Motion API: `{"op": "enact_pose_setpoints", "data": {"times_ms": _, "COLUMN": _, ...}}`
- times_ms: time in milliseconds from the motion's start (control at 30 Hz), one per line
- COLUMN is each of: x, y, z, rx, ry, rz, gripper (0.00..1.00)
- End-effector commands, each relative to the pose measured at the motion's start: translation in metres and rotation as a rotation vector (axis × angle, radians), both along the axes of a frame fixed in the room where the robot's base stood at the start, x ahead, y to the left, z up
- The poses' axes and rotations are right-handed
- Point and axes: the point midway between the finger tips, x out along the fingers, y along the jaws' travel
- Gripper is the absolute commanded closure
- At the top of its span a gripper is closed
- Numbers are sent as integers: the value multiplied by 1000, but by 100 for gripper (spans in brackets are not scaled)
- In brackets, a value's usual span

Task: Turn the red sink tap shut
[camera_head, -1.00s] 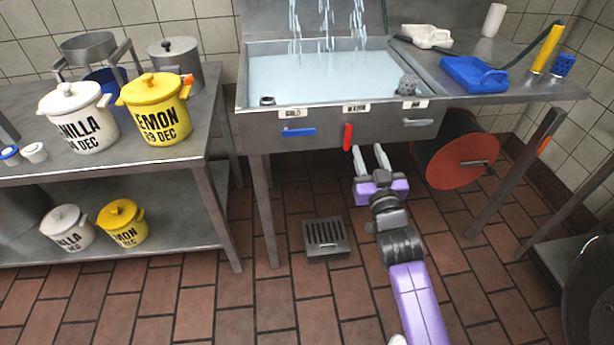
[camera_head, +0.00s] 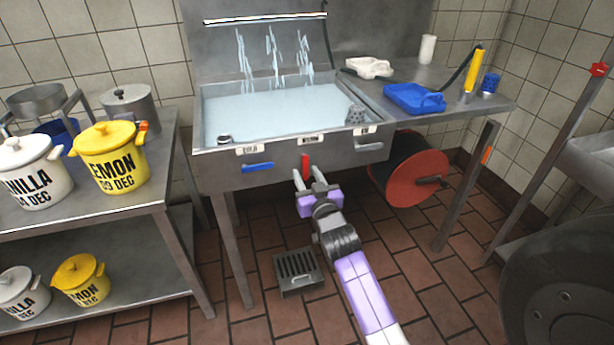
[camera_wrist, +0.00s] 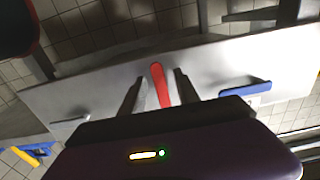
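The red sink tap (camera_head: 305,165) is a lever on the sink's front panel, under the middle label, and it points up and down. Water pours in several streams into the full sink (camera_head: 275,105). My gripper (camera_head: 310,180) is just in front of and slightly below the tap, with its fingers pointing at the panel. In the wrist view the red lever (camera_wrist: 160,85) lies between the two fingers (camera_wrist: 156,92), with a gap visible on each side. The gripper is open. Whether a finger touches the lever cannot be told.
A blue lever (camera_head: 258,168) is left of the tap and a grey lever (camera_head: 369,147) is right of it. A red hose reel (camera_head: 415,182) hangs under the counter at the right. A floor drain (camera_head: 298,271) lies below. A shelf with pots (camera_head: 108,160) stands at the left.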

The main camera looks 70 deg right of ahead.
Motion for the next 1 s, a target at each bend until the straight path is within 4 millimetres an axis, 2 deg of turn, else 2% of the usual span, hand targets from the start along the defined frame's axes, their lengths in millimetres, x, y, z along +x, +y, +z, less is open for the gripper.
{"op": "enact_pose_setpoints", "data": {"times_ms": 233, "x": 0, "y": 0, "z": 0, "rx": 0, "ry": 0, "rz": 0, "gripper": 64}}
{"op": "enact_pose_setpoints", "data": {"times_ms": 400, "x": 0, "y": 0, "z": 0, "rx": 0, "ry": 0, "rz": 0, "gripper": 97}}
{"op": "enact_pose_setpoints", "data": {"times_ms": 433, "x": 0, "y": 0, "z": 0, "rx": 0, "ry": 0, "rz": 0, "gripper": 100}}
{"op": "enact_pose_setpoints", "data": {"times_ms": 1000, "x": 0, "y": 0, "z": 0, "rx": 0, "ry": 0, "rz": 0, "gripper": 100}}
